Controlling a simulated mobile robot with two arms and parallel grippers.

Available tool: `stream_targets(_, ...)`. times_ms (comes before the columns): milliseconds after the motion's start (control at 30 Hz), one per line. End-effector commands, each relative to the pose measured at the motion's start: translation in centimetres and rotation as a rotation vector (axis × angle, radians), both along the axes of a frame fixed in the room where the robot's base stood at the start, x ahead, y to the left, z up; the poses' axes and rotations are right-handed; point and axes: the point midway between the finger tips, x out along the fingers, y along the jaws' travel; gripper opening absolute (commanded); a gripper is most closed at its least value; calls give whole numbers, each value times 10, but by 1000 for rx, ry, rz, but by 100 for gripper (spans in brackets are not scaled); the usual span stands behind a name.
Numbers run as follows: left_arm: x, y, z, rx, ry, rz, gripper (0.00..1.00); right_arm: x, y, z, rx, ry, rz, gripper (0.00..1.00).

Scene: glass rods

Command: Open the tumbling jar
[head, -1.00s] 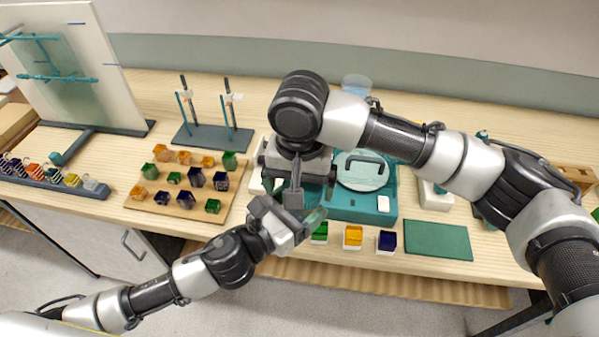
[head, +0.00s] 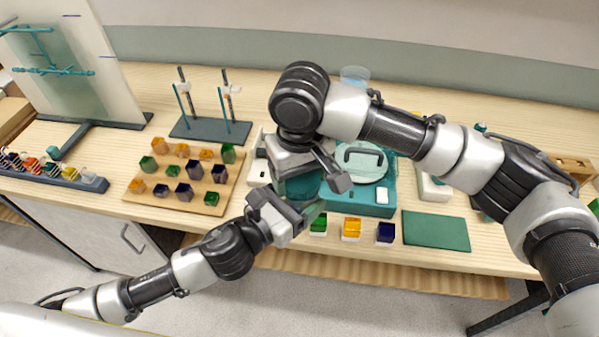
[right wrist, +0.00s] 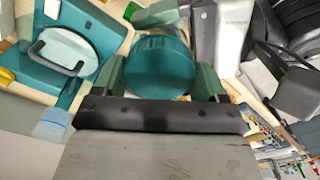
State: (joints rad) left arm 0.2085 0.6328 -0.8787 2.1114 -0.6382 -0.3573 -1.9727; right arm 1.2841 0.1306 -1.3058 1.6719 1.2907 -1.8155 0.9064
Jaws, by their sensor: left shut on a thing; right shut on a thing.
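The tumbling jar's ridged teal lid (right wrist: 160,68) shows in the right wrist view between the two fingers of my right gripper (right wrist: 160,82), which is shut on it. In the head view my right gripper (head: 308,182) comes down from above onto a teal round part (head: 296,187). My left gripper (head: 293,214) is just below and in front of it, shut on the jar from the lower left. The jar's body is mostly hidden by the grippers. I cannot tell whether lid and body are apart.
A teal machine (head: 372,203) with a pale round cover and black handle stands behind and right. Several coloured blocks on a wooden board (head: 132,196) lie left; three more blocks (head: 351,229) sit at the front. A green mat (head: 436,231) lies right. A rod stand (head: 210,130) is behind left.

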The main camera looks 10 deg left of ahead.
Motion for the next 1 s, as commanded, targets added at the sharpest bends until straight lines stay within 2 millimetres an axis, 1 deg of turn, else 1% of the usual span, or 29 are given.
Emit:
stream_targets(33,-3,-4,2,-4,-4,-14,7,-3,5,2,16,0,103,44)
stream_targets(700,-3,-4,2,-4,-5,-13,7,0,1,3,2,-8,1462,44)
stream_targets(800,-3,-4,2,-4,-5,-12,7,1,1,3,-1,-10,1610,44)
stream_targets(867,-2,-4,2,-4,-5,-12,7,2,1,3,-3,-10,1672,44)
stream_targets(1000,-2,-4,1,-3,-4,-11,7,2,0,3,-4,-10,1685,44)
